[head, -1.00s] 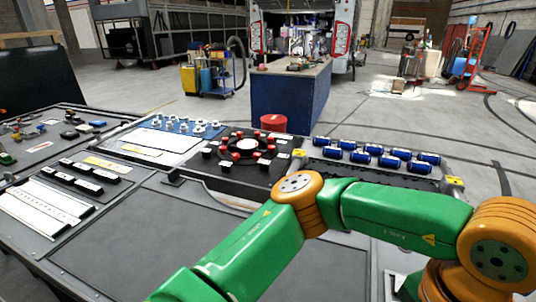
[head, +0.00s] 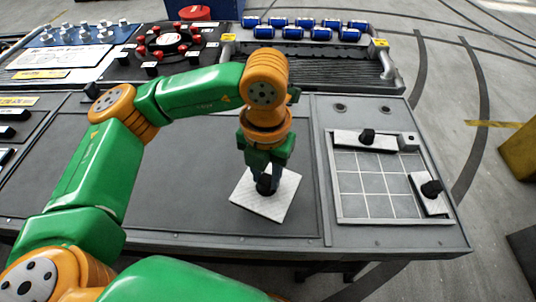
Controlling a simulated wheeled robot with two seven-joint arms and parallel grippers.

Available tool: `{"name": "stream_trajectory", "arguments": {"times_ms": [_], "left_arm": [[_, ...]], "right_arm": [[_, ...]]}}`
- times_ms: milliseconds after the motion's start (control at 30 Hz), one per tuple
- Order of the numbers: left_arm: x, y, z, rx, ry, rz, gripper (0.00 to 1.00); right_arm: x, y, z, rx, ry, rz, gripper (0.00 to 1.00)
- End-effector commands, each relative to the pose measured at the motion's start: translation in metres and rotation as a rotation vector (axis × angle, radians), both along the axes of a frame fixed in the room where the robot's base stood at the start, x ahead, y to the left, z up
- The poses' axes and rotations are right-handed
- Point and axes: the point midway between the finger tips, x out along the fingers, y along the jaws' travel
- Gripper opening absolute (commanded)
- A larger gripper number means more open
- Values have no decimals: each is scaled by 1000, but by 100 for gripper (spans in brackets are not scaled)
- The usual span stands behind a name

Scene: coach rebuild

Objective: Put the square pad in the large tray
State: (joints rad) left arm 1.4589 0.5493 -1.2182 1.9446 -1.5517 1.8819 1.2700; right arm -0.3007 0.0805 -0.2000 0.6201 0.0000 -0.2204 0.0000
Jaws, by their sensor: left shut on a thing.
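The square pad (head: 284,200) is white with a faint grid and a dark knob in its middle. My left gripper (head: 266,184) points down over it and is shut on the knob, hiding part of it. The pad is at or just above the grey worktop; I cannot tell if it touches. The large tray, seemingly the light-framed grid tray (head: 334,190) at the right, lies beside it to the right. One white oblong pad with a black knob (head: 367,138) lies along its back edge, another (head: 428,192) at its right edge. My right gripper is not in view.
A black board with red knobs (head: 168,40) is at the back left. The grey worktop (head: 190,190) left of the pad is clear. The worktop's front edge is close below.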

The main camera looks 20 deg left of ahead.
Motion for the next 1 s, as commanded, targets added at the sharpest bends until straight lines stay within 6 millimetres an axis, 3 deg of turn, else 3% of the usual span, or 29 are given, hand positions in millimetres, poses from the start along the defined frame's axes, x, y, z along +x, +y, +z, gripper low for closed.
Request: {"name": "stream_trajectory", "arguments": {"times_ms": [233, 400, 800, 833, 900, 1000], "left_arm": [[27, 8, -33, 1, 2, 2, 0], [26, 7, -62, 1, -3, -2, 0], [26, 7, -68, -1, -5, -2, 0], [26, 7, -67, 0, -5, -2, 42], [26, 7, -66, -1, -5, -2, 61], [26, 7, -66, -1, -5, -2, 64]], "right_arm": [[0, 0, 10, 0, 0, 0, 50], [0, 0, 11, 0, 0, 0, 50], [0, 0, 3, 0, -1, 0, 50], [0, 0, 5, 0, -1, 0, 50], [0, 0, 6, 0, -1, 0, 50], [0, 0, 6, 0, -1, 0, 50]]}}
